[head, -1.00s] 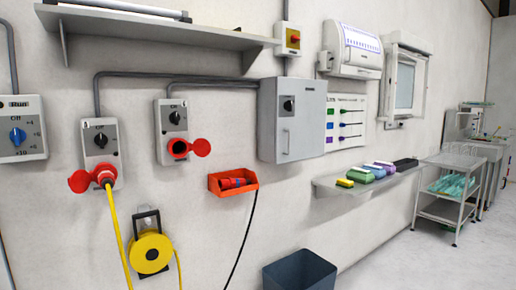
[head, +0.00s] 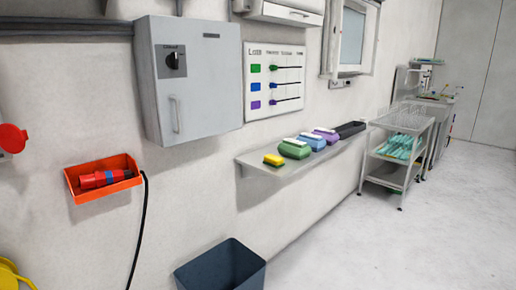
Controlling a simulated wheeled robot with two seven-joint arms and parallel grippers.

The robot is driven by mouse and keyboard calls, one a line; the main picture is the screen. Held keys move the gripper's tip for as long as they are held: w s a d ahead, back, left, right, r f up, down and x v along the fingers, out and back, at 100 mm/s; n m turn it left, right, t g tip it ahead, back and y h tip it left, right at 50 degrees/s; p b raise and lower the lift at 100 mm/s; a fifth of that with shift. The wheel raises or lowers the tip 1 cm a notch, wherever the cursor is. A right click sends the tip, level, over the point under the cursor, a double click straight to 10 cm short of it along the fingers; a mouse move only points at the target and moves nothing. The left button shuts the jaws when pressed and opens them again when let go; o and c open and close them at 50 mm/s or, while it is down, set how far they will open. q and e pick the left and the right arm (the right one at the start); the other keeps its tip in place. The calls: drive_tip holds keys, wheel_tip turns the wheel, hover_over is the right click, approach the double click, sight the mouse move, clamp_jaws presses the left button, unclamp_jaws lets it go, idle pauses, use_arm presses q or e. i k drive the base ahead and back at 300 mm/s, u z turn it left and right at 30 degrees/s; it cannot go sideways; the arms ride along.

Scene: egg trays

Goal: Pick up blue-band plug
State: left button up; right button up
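A red plug with a blue band (head: 101,179) lies on its side in an orange wall tray (head: 133,181) at the left of the head view. A black cable runs from the tray's right side down the wall. Neither of my grippers shows in the head view.
A grey cabinet (head: 200,82) hangs above the tray. A grey shelf (head: 262,186) with colored boxes is to the right. A dark bin (head: 222,268) stands on the floor below. A wire cart (head: 399,160) is farther back. The floor at right is clear.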

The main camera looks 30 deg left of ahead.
sight(98, 180)
drive_tip(key=i, duration=3.2)
drive_tip(key=u, duration=4.4)
